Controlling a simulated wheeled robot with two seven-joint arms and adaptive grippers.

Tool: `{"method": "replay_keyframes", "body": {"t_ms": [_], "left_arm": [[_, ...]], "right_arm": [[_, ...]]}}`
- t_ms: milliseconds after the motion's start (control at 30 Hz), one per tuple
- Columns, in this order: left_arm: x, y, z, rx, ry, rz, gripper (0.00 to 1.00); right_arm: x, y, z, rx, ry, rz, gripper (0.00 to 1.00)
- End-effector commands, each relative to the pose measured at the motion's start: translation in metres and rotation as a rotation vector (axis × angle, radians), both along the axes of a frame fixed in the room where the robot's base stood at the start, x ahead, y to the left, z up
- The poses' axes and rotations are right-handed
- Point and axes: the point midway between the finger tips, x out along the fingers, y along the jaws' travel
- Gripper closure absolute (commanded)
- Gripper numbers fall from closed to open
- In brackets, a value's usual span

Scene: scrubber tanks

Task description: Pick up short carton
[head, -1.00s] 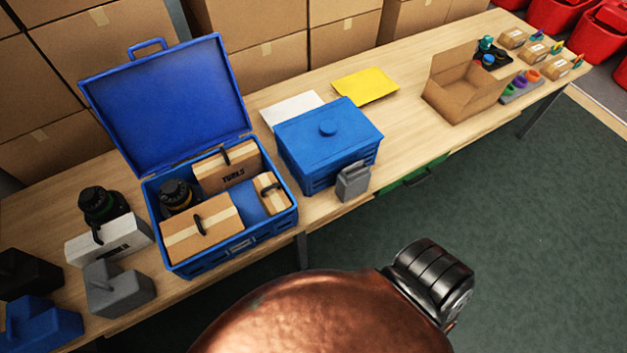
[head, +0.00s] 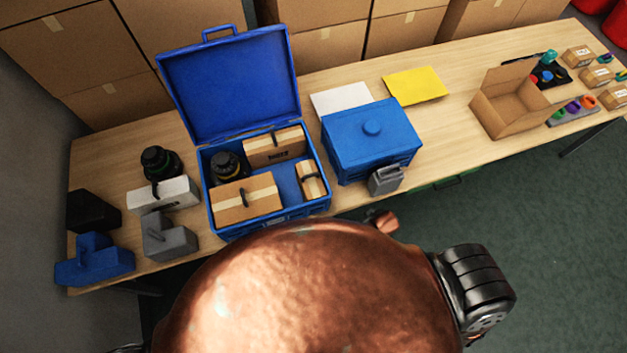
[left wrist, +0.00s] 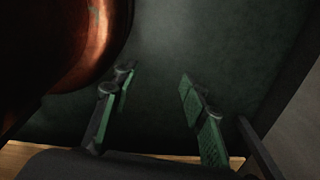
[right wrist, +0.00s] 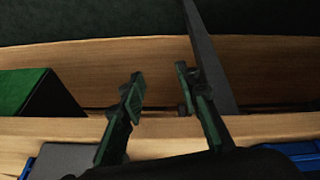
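I cannot tell for sure which is the short carton; the right one has the smallest top. My left gripper (left wrist: 156,82) is open and empty over dark green floor in the left wrist view. My right gripper (right wrist: 160,76) is open and empty near a wooden edge in the right wrist view. Neither gripper shows in the head view.
A closed blue box (head: 350,140) and a grey canister (head: 386,180) stand right of the toolbox. A white carton (head: 180,192), grey block (head: 168,240) and blue block (head: 95,262) stand left. An open cardboard box (head: 505,110) is farther right.

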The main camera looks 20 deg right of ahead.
Motion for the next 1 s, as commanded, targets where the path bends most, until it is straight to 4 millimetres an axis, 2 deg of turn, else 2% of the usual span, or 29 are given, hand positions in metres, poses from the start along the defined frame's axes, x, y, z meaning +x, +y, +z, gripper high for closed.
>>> {"method": "replay_keyframes", "body": {"t_ms": [33,100,367,467,533,600,733,900,1000], "left_arm": [[0.006,0.000,0.019,0.000,-0.009,-0.001,0.60],[0.012,-0.001,0.028,-0.001,-0.018,-0.003,0.60],[0.019,-0.003,0.059,-0.003,-0.028,-0.004,0.60],[0.019,-0.004,0.070,-0.005,-0.026,-0.004,0.60],[0.018,-0.006,0.075,-0.006,-0.025,-0.005,0.60],[0.017,-0.006,0.078,-0.007,-0.024,-0.005,0.60],[0.014,-0.006,0.079,-0.006,-0.020,-0.005,0.60],[0.013,-0.006,0.079,-0.006,-0.019,-0.005,0.60],[0.013,-0.006,0.080,-0.006,-0.018,-0.005,0.60]], "right_arm": [[0.011,0.004,0.048,0.000,-0.026,0.013,0.70],[0.019,0.010,0.088,0.001,-0.047,0.026,0.70],[0.036,0.032,0.216,0.002,-0.123,0.093,0.70],[0.047,0.049,0.265,-0.003,-0.171,0.162,0.70],[0.059,0.068,0.293,-0.009,-0.215,0.242,0.70],[0.071,0.090,0.311,-0.018,-0.257,0.336,0.70],[0.090,0.129,0.327,-0.041,-0.327,0.511,0.70],[0.105,0.173,0.331,-0.089,-0.400,0.762,0.70],[0.109,0.189,0.325,-0.136,-0.428,0.931,0.70]]}}
